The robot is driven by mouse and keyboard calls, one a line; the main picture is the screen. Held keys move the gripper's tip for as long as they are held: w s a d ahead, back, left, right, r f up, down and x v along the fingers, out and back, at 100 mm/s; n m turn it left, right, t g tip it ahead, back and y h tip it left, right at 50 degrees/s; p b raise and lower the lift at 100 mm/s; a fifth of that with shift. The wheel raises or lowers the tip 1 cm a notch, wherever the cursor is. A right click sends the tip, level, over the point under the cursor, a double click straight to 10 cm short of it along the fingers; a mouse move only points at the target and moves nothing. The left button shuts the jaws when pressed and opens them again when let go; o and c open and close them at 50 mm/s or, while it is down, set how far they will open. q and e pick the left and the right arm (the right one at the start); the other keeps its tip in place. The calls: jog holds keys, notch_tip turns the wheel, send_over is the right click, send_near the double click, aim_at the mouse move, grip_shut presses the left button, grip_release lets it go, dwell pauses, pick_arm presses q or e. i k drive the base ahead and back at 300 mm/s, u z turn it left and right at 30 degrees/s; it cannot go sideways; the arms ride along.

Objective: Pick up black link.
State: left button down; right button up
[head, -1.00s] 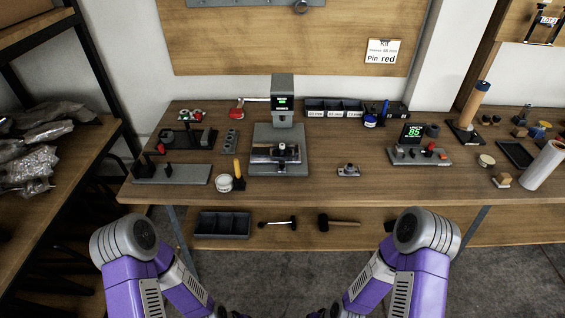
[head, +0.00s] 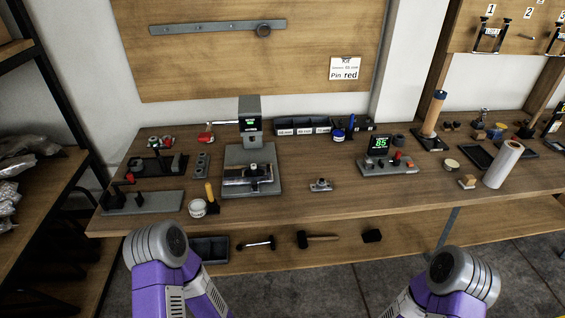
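I cannot make out for certain which thing is the black link. My two arms come up from the bottom edge, in front of the bench. Both grippers are below the picture.
A grey press (head: 250,165) stands left of centre. A small metal part (head: 321,185) lies alone on the bench. A fixture with a green display (head: 380,145) stands right of centre. A lower shelf (head: 340,255) holds a mallet (head: 316,240). The front middle of the bench is clear.

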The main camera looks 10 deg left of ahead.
aim_at(250, 172)
jog(key=u, duration=0.15)
jog(key=i, duration=0.65)
jog(key=u, duration=0.6)
